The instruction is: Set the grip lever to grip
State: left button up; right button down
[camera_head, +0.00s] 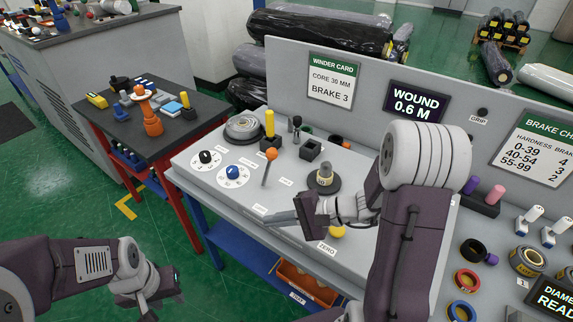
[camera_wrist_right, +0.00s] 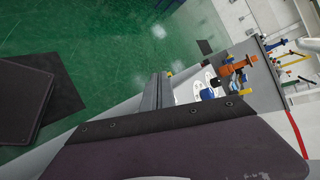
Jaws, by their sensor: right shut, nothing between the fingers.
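A lever with an orange ball knob (camera_head: 271,155) stands nearly upright on the grey machine deck, leaning slightly. The small labels beside its base are too small to read. A label reading GRIP (camera_head: 479,121) sits on the back panel under a small dark round part. My right gripper (camera_head: 272,218) is shut and empty, low over the front of the deck, below and apart from the orange-knobbed lever. Its fingers also show in the right wrist view (camera_wrist_right: 158,92). My left gripper (camera_head: 170,292) hangs over the green floor at lower left; its finger opening is unclear.
White dials with a black knob (camera_head: 206,157) and a blue knob (camera_head: 232,171) lie left of the lever. A yellow-topped post (camera_head: 269,124) and a dark round spindle (camera_head: 323,179) stand nearby. My right arm covers the deck's right part. A side table (camera_head: 150,140) stands left.

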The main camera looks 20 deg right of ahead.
aim_at(268, 168)
jog(key=w+d+m+t, duration=0.1)
jog(key=w+d, duration=0.1)
jog(key=w+d+r+m+t, duration=0.1)
jog(key=w+t, duration=0.1)
jog(key=w+d+t, duration=0.2)
jog(key=shift+d+r+m+h, duration=0.15)
jog(key=shift+d+m+h, duration=0.15)
jog(key=shift+m, duration=0.1)
pick_arm(q)
jog(key=shift+f+b, duration=0.4)
jog(key=shift+f, duration=0.4)
pick_arm(e)
jog(key=w+d+r+m+t+h, duration=0.2)
jog(key=w+d+t+h, duration=0.1)
jog(key=d, duration=0.5)
jog(key=shift+w+r+m+t, duration=0.15)
jog(key=shift+w+m+t, duration=0.35)
jog(key=shift+t, duration=0.3)
jog(key=shift+w, duration=0.15)
jog(key=p+x, duration=0.1)
jog(key=x, duration=0.8)
jog(key=shift+w+p, duration=0.3)
jog(key=shift+w, duration=0.05)
pick_arm(q)
jog(key=shift+r, duration=0.8)
pick_arm(e)
jog(key=shift+a, duration=0.1)
